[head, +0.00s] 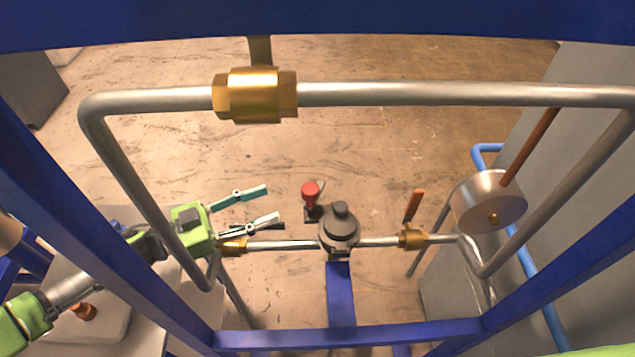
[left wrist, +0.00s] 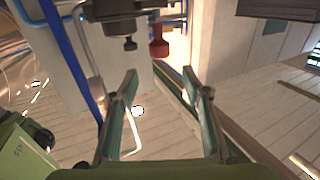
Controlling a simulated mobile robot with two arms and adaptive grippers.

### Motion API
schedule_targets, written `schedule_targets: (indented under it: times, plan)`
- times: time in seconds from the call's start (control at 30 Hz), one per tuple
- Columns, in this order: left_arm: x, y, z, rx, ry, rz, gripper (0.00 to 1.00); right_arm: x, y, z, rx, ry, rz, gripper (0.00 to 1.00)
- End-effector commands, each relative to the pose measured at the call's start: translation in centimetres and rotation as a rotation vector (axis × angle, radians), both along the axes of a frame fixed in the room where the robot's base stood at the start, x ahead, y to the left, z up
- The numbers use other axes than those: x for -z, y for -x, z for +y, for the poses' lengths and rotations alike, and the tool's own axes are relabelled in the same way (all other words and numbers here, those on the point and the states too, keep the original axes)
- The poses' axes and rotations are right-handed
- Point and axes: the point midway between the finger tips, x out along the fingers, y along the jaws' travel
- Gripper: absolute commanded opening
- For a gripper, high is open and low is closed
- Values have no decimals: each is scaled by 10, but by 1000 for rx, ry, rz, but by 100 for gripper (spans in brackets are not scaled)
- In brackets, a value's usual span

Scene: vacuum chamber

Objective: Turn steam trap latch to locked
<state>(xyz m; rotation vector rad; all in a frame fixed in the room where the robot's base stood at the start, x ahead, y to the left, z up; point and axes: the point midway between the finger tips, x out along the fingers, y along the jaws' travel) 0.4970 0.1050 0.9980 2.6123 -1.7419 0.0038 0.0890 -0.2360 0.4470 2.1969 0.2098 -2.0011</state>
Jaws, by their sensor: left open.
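The dark grey round steam trap body (head: 339,230) sits in the horizontal pipe run in the middle of the head view. A red knob (head: 310,191), which may be the latch, stands beside it at the upper left. In the left wrist view the red knob (left wrist: 158,43) is ahead of the fingers, near the top, beside the dark trap body (left wrist: 113,12). My left gripper (head: 272,203) is open and empty, to the left of the red knob, with its fingers pointing toward it. The same open fingers (left wrist: 160,75) show in the left wrist view, apart from the knob. My right gripper is out of view.
A silver pipe (head: 420,94) with a brass fitting (head: 255,95) loops above the trap. Blue frame beams (head: 350,335) surround the opening. An orange-handled valve (head: 413,205) and a round metal canister (head: 488,202) stand to the right. Bare floor lies behind the trap.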

Motion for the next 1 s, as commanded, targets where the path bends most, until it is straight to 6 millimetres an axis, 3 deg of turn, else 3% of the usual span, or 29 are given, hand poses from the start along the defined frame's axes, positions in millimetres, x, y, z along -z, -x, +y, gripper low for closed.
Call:
schedule_targets:
  times: [0.07,0.17,0.5,0.93,1.0]
  plan:
    - [-6,-7,-19,3,6,-2,44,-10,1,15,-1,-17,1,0]
    - [-7,-16,-40,3,6,-3,44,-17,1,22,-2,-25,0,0]
    - [-4,-37,-91,2,3,-2,44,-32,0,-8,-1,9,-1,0]
    - [-2,-41,-100,2,3,-1,44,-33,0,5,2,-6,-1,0]
    - [-2,-41,-100,2,3,-1,28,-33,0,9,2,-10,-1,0]
